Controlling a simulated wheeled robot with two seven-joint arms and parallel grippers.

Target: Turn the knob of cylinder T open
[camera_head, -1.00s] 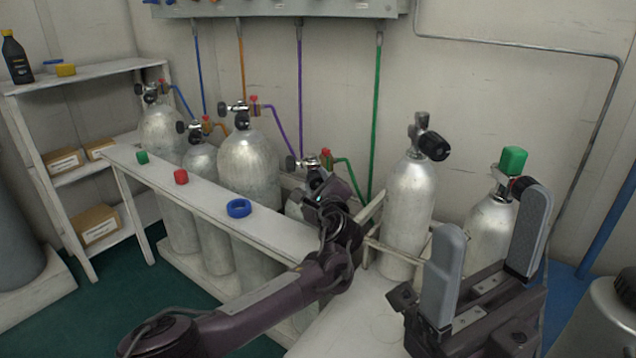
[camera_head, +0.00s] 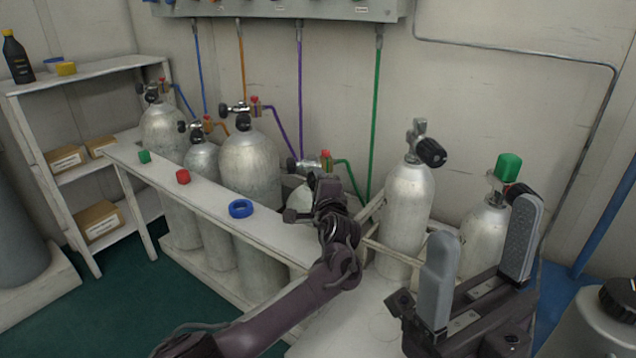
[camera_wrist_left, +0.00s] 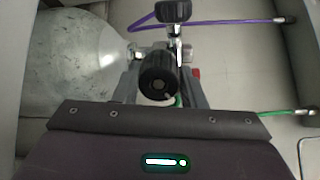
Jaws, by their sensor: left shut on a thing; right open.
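My left gripper (camera_head: 318,192) is at the valve of the silver cylinder (camera_head: 292,200) fed by the green hose (camera_head: 352,178), behind the white rail. In the left wrist view its jaws are shut on a round black knob (camera_wrist_left: 158,84), one grey finger on each side. The cylinder body (camera_wrist_left: 75,62) shows at the left there. In the head view my arm hides the held knob and much of that cylinder. I can read no letter on it. My right gripper (camera_head: 482,235) is open and empty at the lower right, its two grey fingers apart.
Three cylinders stand left behind the rail (camera_head: 195,194). A blue ring (camera_head: 240,208), red cap (camera_head: 183,176) and green cap (camera_head: 144,156) rest on it. Another cylinder (camera_head: 404,205) stands right of my left gripper; a green-capped one (camera_head: 484,240) stands behind my right gripper.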

